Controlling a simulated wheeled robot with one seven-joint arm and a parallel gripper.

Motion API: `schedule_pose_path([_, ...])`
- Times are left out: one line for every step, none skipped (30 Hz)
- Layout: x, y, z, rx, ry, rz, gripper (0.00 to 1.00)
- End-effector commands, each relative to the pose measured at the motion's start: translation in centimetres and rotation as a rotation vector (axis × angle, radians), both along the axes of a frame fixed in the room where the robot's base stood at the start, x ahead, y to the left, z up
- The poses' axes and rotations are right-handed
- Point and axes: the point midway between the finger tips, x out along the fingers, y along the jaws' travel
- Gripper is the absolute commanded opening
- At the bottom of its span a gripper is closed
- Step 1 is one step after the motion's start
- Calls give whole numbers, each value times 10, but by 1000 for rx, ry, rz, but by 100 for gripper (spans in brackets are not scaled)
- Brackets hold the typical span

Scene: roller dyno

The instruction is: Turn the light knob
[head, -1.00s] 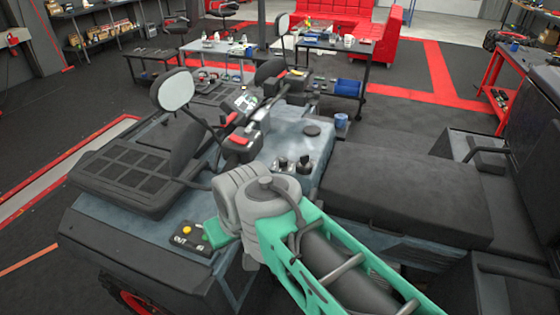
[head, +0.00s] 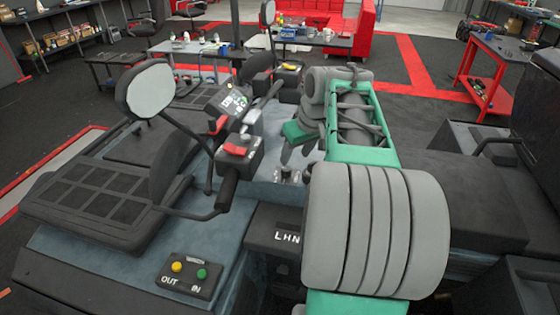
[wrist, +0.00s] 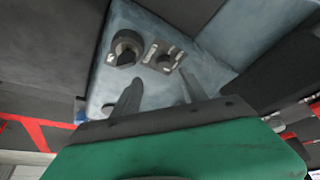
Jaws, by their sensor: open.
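Two dark knobs sit on the blue-grey vehicle panel (wrist: 210,75). In the wrist view, one is a large round knob with a raised grip (wrist: 126,50). The other is a smaller dark knob (wrist: 166,60) on a plate with light markings. The markings are too small to read, so I cannot tell which is the light knob. My gripper (wrist: 158,88) is open and empty, its two fingers apart and pointing toward the panel near the knobs. In the head view my gripper (head: 296,156) hangs above the panel, and my arm hides part of it.
A handlebar with a red switch (head: 237,146) and a round mirror (head: 150,90) stand left of my gripper. A winch box (head: 190,274) with yellow and green buttons is at lower left. The black seat (head: 465,195) lies to the right.

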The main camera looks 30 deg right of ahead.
Motion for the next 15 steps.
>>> schedule_pose_path([5,3,-7,2,4,6,51])
schedule_pose_path([8,4,-12,2,5,8,51])
schedule_pose_path([12,5,-20,2,7,9,51])
schedule_pose_path([15,6,-25,4,8,11,51])
schedule_pose_path([18,6,-31,4,7,11,51])
schedule_pose_path([21,6,-38,4,8,13,51])
schedule_pose_path([23,6,-43,3,7,13,51])
schedule_pose_path([26,6,-48,3,8,12,51])
schedule_pose_path([28,6,-53,2,6,11,51])
schedule_pose_path([29,5,-56,2,6,11,51])
schedule_pose_path([30,5,-59,2,6,11,51])
schedule_pose_path([32,5,-61,1,4,10,51])
schedule_pose_path([32,4,-63,1,4,9,51])
schedule_pose_path([32,4,-64,0,4,9,51])
schedule_pose_path([32,4,-65,0,4,8,51])
